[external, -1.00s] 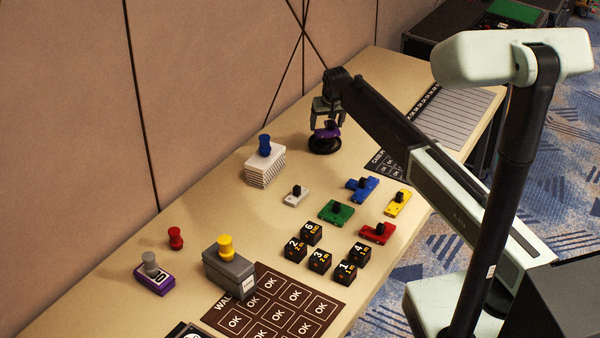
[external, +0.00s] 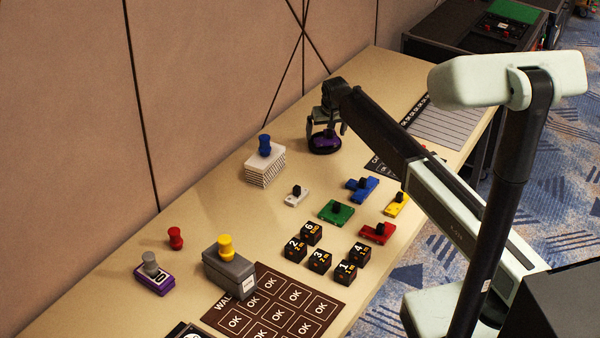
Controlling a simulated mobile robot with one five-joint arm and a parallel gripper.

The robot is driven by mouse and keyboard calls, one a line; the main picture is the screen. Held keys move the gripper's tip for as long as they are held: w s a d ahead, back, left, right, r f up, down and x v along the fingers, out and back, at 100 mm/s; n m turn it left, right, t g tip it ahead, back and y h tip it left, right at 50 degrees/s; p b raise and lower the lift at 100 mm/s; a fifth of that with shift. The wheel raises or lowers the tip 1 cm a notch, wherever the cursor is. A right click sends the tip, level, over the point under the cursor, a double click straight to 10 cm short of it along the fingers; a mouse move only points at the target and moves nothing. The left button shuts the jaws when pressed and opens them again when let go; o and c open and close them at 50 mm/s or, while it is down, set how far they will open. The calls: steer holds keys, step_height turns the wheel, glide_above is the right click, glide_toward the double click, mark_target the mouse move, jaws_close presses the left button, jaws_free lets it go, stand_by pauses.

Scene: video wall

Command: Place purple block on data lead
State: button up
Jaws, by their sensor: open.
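The purple block (external: 321,142) rests on a dark round coil (external: 324,151), which looks like the data lead, on the far part of the table. The block's top is partly covered by my gripper. My gripper (external: 327,130) is open, just above and around the block, with one finger to its right and clear of it. Whether the other finger touches the block is hard to see.
White stack (external: 264,168) with a blue peg stands left of the gripper. White, green, blue, yellow and red knobbed blocks lie nearer, with several black numbered cubes (external: 320,260). A grey box (external: 229,272) and brown OK card (external: 283,303) are closer.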

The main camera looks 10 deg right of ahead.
steer(key=p+v, duration=1.2)
steer(key=v, duration=0.1)
steer(key=s+d+f+g, duration=0.1)
steer(key=s+d, duration=0.5)
steer(key=s, duration=0.5)
steer(key=s+d+g, duration=0.2)
steer(key=s+d, duration=0.5)
steer(key=s, duration=0.5)
steer(key=s+d+f+g, duration=0.1)
steer(key=s+d, duration=0.5)
steer(key=s, duration=0.5)
steer(key=shift+s+d+f+b, duration=0.15)
steer(key=shift+s+f+b, duration=0.15)
steer(key=shift+b, duration=0.05)
